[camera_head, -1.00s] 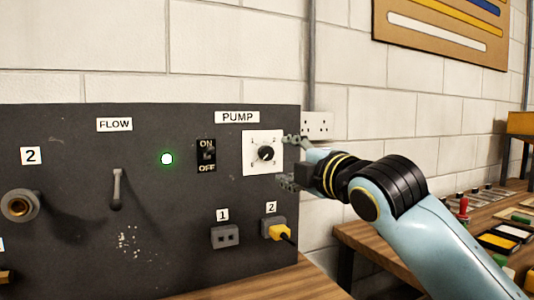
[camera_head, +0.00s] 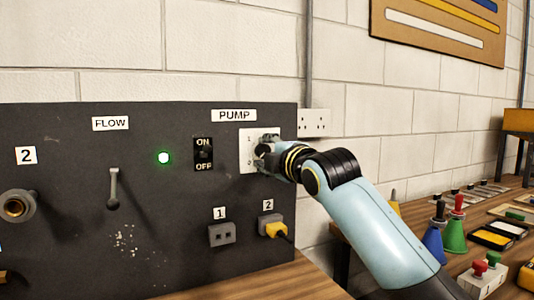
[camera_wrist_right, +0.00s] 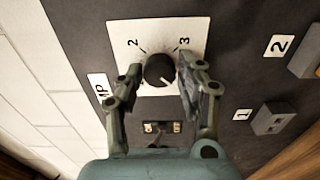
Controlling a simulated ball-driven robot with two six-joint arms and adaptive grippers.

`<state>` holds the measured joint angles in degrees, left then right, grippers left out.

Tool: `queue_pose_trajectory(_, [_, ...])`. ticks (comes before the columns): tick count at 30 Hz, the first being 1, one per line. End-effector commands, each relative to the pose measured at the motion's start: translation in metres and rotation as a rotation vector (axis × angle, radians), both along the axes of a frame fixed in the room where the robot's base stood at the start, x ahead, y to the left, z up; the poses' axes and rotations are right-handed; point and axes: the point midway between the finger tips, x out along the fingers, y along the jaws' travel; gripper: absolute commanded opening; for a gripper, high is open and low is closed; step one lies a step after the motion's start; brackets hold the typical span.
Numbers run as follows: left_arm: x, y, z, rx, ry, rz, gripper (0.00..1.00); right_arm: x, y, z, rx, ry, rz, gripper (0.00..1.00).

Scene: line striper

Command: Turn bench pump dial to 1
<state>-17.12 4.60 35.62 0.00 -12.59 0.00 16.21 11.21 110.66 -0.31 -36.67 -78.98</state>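The pump dial is a round black knob (camera_wrist_right: 160,70) on a white plate (camera_head: 247,140) below the PUMP label (camera_head: 234,115). In the wrist view, 2 and 3 show on the plate; its lower corners are hidden by my fingers. A pale mark on the knob points to the lower right of that view. My right gripper (camera_wrist_right: 163,76) is open, with one finger on each side of the knob and small gaps visible. In the head view the right gripper (camera_head: 263,155) covers the knob. My left gripper is not in view.
An ON/OFF switch (camera_head: 203,154) is left of the dial, beside a lit green lamp (camera_head: 163,158) and FLOW lever (camera_head: 113,188). Sockets 1 (camera_head: 221,234) and 2 (camera_head: 267,222) are below; a yellow plug (camera_head: 277,230) is in 2. A cluttered wooden bench is at right.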

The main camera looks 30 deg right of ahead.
Motion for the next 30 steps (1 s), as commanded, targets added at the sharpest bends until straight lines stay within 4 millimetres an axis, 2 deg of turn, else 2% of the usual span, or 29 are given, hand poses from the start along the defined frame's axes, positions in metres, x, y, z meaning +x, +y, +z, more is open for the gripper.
queue_pose_trajectory(1, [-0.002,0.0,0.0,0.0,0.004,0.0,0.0,0.0,0.0,0.0,0.0,0.0,0.0,0.29])
queue_pose_trajectory(8, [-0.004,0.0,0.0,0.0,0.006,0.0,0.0,0.0,0.0,0.0,0.0,0.001,0.0,0.0])
queue_pose_trajectory(20, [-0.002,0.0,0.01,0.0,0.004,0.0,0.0,0.0,0.0,0.0,0.082,-0.001,-0.001,0.0])
queue_pose_trajectory(30, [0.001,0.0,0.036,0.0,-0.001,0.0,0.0,0.0,0.0,0.001,0.354,-0.014,-0.002,0.0])
